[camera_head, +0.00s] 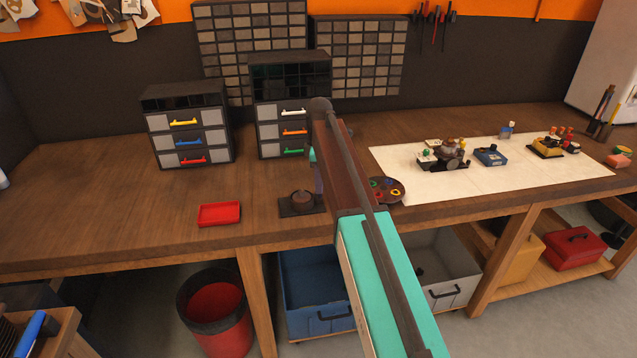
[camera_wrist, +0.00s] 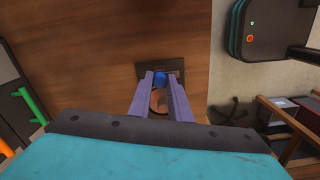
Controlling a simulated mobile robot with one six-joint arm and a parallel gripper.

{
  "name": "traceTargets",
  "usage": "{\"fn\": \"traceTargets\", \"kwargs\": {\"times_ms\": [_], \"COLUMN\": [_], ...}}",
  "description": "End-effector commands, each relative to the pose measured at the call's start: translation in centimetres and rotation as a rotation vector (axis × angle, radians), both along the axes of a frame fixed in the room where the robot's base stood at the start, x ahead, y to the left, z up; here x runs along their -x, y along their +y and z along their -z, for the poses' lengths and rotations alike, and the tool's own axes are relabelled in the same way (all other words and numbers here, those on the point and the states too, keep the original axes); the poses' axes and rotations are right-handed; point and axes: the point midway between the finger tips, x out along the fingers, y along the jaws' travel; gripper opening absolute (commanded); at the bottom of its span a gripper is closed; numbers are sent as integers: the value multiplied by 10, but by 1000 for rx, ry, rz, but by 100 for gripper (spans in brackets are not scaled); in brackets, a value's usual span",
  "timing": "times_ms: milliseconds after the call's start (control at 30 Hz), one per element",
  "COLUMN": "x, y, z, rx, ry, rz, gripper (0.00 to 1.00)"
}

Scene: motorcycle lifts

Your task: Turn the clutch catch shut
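The clutch catch appears to be the small fixture on a dark plate (camera_head: 292,211) near the bench's front edge, with a brown round part (camera_head: 302,197) on top. In the wrist view the dark plate (camera_wrist: 177,77), a copper-coloured disc (camera_wrist: 158,101) and a blue knob (camera_wrist: 159,76) show. My gripper (camera_wrist: 160,78) points down at it, its two purple-grey fingers on either side of the blue knob. Whether they touch the knob I cannot tell. In the head view my arm hides most of the gripper; a finger (camera_head: 319,182) shows at the plate's right side.
A red tray (camera_head: 219,214) lies left of the fixture. Two drawer cabinets (camera_head: 186,125) (camera_head: 290,105) stand behind. A round dish of coloured rings (camera_head: 386,190) is close on the right, beside a white mat (camera_head: 520,180) with parts. The left bench top is mostly clear.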

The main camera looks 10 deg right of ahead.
Motion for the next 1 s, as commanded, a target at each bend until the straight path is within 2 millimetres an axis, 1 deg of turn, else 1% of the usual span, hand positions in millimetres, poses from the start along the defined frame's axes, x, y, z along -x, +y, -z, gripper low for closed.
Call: {"fn": "traceTargets", "kwargs": {"times_ms": [33,100,367,567,767,1000], "x": [0,0,0,0,0,0], "y": [0,0,1,2,3,3], "z": [0,0,0,0,0,0], "rx": [0,0,0,0,-1,-1], "ry": [0,0,1,1,1,1], "rz": [0,0,10,61,168,361], "gripper": [8,0,0,0,0,0]}}
